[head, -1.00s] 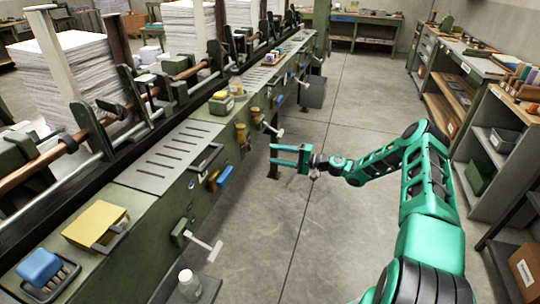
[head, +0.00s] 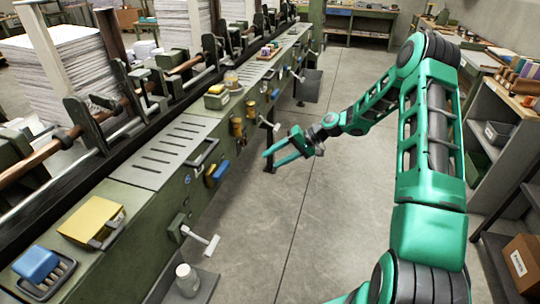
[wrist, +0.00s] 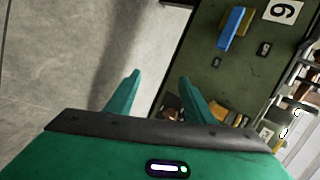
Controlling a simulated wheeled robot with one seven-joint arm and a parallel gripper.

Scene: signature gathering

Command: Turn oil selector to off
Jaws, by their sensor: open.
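My gripper (head: 270,160) is open and empty above the floor, to the right of the green machine's front panel (head: 165,195) and apart from it. I cannot tell which control is the oil selector. A blue lever (head: 220,170), yellow fittings (head: 237,126) and a white T-handle (head: 205,242) stick out from the panel. In the wrist view, the open fingers (wrist: 159,77) have nothing between them.
Concrete floor (head: 310,215) is clear between the machine and the shelves (head: 490,140) at right. A white bottle (head: 187,278) stands low at the machine's near end. A dark bin (head: 308,87) sits beyond my gripper.

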